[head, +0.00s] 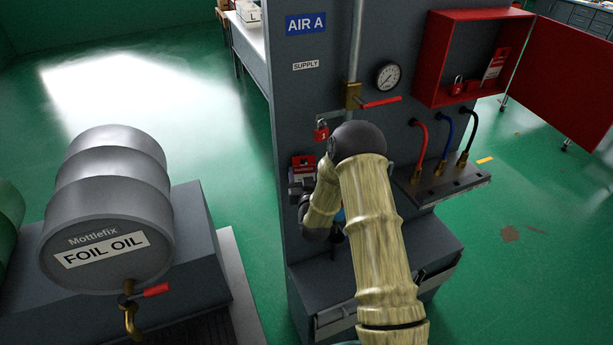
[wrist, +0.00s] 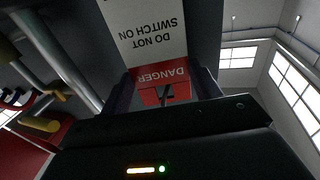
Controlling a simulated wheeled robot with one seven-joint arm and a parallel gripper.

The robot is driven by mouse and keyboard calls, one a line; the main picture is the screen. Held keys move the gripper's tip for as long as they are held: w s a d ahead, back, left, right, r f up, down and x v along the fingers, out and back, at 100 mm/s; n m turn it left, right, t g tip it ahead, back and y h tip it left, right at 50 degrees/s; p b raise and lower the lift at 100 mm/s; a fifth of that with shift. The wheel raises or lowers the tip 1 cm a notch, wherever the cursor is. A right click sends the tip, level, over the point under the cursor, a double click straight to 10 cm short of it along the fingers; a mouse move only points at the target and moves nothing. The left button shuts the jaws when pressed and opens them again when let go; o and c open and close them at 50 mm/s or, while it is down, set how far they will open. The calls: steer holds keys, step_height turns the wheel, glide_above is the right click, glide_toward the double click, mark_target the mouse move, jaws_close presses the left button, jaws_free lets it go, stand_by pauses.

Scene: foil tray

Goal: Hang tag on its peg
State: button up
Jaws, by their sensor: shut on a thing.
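The tag is red and white and reads DANGER, DO NOT SWITCH ON; it fills the upper middle of the wrist view (wrist: 146,32), upside down there. My gripper (wrist: 164,88) is shut on its red end. In the head view the tag (head: 303,163) is in front of the grey panel, below a red padlock (head: 321,132), with my gripper (head: 301,190) just beneath it. My arm hides part of the area to the right. I cannot make out the peg, nor whether the tag touches the panel.
A brass valve (head: 352,96) with a red handle and a gauge (head: 388,76) are above my arm. An open red cabinet (head: 433,60) is at upper right, above a hose shelf (head: 447,186).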

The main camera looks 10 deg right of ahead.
steer(key=shift+w+a+f+b, duration=0.1)
steer(key=shift+w+f+b, duration=0.2)
steer(key=shift+b, duration=0.2)
steer(key=shift+r, duration=0.1)
stand_by(0.3)
steer(key=o, duration=1.1)
